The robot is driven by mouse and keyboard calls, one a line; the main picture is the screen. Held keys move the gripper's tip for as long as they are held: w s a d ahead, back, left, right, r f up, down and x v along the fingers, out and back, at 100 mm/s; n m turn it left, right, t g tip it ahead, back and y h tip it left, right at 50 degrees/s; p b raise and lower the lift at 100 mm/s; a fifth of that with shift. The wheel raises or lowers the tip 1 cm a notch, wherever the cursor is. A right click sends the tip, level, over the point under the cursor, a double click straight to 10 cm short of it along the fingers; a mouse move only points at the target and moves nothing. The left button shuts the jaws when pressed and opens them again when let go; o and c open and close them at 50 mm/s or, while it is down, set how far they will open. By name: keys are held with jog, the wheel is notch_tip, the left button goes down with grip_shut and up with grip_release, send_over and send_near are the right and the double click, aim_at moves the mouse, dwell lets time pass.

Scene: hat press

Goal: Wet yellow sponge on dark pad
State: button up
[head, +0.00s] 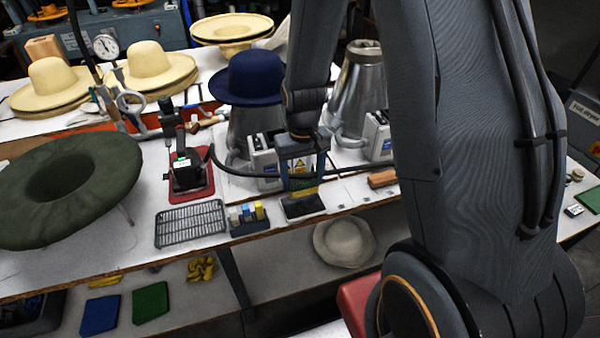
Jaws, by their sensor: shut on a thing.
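My gripper (303,183) points down over the front edge of the bench and is shut on the yellow sponge (304,193). Only a thin yellow strip of the sponge shows below the fingers. The dark pad (304,208) lies flat near the bench edge, just under and in front of the sponge. The sponge overlaps the pad's back edge in this view. I cannot tell whether the sponge touches the pad. I cannot see whether the sponge is wet.
A small rack with coloured blocks (248,218) stands left of the pad, with a wire rack (190,224) further left. A brown block (382,179) lies to the right. A steel vessel with a blue hat (250,78) stands behind. A green hat form (70,190) fills the left.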

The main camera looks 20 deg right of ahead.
aim_at(303, 191)
jog(key=shift+f+b, duration=2.15)
jog(key=shift+f, duration=0.75)
jog(key=shift+f+b, duration=0.3)
jog(key=shift+f, duration=0.25)
jog(key=shift+s+r, duration=0.1)
jog(key=shift+r+p, duration=2.9)
jog(key=shift+r, duration=0.6)
